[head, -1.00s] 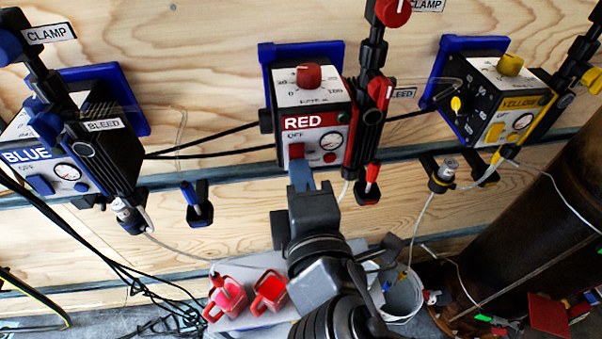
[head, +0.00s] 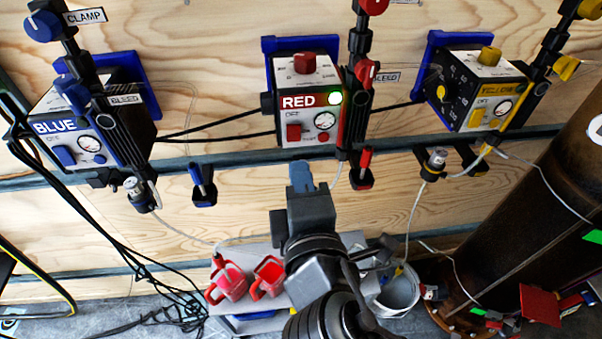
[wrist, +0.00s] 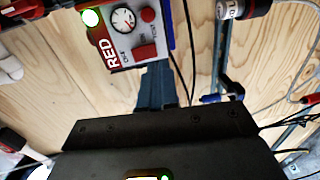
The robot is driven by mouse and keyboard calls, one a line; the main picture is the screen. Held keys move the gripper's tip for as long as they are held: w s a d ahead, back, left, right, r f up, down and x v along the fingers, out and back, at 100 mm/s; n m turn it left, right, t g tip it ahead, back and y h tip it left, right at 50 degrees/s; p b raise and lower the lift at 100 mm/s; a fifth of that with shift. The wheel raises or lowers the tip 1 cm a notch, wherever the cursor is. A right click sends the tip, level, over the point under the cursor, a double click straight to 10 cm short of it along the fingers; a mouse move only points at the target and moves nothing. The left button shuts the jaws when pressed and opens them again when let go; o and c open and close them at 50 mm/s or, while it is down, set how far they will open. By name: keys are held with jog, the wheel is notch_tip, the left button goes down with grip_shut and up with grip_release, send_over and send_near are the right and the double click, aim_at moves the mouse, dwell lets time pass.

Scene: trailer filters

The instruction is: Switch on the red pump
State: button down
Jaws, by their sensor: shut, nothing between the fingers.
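The red pump (head: 310,104) is a box with a red label, fixed to the wooden wall at the middle of the head view. A bright green light (head: 334,98) glows beside its label. A red square switch (head: 293,132) sits low on its front, left of a round gauge. The pump also shows at the top of the wrist view (wrist: 123,42), with its switch (wrist: 145,51) nearest my gripper. My gripper (head: 301,176) has blue fingers, shut and empty. It is below the pump's front and apart from the switch in the head view.
The blue pump (head: 84,137) is at left and the yellow pump (head: 480,93) at right. Red clamp parts (head: 366,165) stand close on the red pump's right. Red jugs (head: 229,281) stand on a shelf below. Cables hang at left; a brown cylinder (head: 555,170) stands at right.

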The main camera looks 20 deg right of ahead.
jog(key=s+a+f+b, duration=0.1)
jog(key=s+a+b, duration=0.1)
jog(key=s, duration=0.6)
jog(key=shift+s+a+f, duration=0.2)
jog(key=shift+s+a, duration=0.05)
jog(key=shift+a, duration=0.1)
jog(key=s+d+f+m+g+y, duration=0.3)
jog(key=s+d+f+y, duration=0.25)
jog(key=s+f, duration=0.4)
jog(key=s+d+r+m+t, duration=0.1)
jog(key=s+d+r+m, duration=0.2)
jog(key=s+m, duration=0.8)
jog(key=shift+d+r+t, duration=0.15)
jog(key=shift+d+t, duration=0.25)
jog(key=shift+d, duration=0.55)
